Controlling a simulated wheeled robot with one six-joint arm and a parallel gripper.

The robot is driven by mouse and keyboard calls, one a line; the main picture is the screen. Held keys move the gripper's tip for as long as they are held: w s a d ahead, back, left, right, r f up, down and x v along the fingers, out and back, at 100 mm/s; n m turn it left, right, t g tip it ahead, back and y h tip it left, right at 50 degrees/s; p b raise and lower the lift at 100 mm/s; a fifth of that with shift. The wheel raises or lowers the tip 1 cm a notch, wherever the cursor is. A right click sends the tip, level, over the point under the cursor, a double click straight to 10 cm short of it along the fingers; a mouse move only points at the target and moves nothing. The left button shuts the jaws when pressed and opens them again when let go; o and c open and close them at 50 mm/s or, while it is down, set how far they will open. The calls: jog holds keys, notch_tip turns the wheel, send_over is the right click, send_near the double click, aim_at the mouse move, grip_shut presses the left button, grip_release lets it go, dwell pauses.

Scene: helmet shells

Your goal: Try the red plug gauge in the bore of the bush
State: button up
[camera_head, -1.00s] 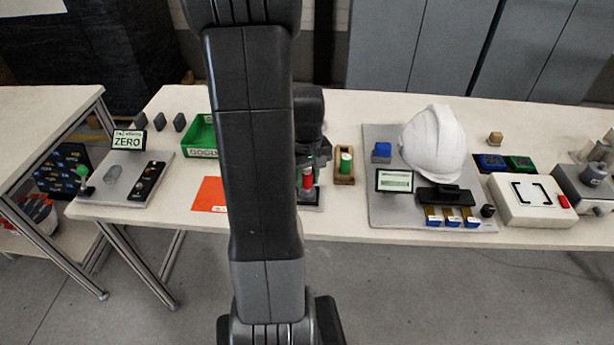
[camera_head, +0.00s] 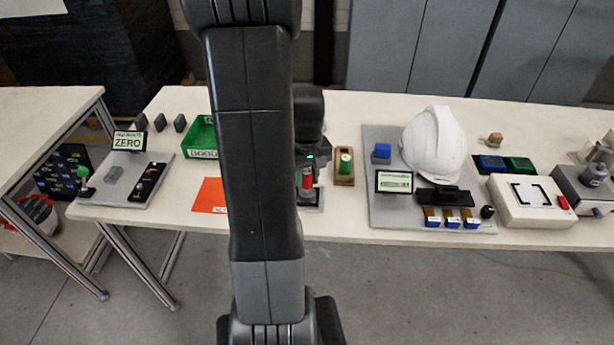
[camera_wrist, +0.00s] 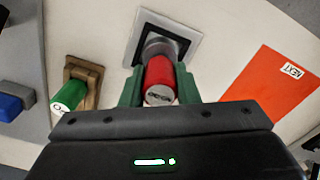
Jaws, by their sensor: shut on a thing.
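The red plug gauge (camera_wrist: 159,82) is upended between the green fingers of my gripper (camera_wrist: 159,88), which is shut on it. The metal bush (camera_wrist: 160,47) stands on a pale square plate with a dark inner area (camera_wrist: 187,33). The gauge's far end is at the bush in the wrist view. The bore is hidden by the gauge, so I cannot tell how deep it sits, or whether it is in the bore.
A green plug gauge (camera_head: 345,162) stands in a wooden holder (camera_head: 344,181) just right of the bush. An orange card (camera_head: 210,194) and a green bin (camera_head: 201,136) lie to the left. A grey board with a white helmet shell (camera_head: 434,145) is further right.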

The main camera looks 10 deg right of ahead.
jog(key=shift+f, duration=0.25)
dwell(0.3)
jog(key=shift+r, duration=0.15)
dwell(3.2)
jog(key=shift+r+p, duration=2.25)
jog(key=shift+r, duration=0.65)
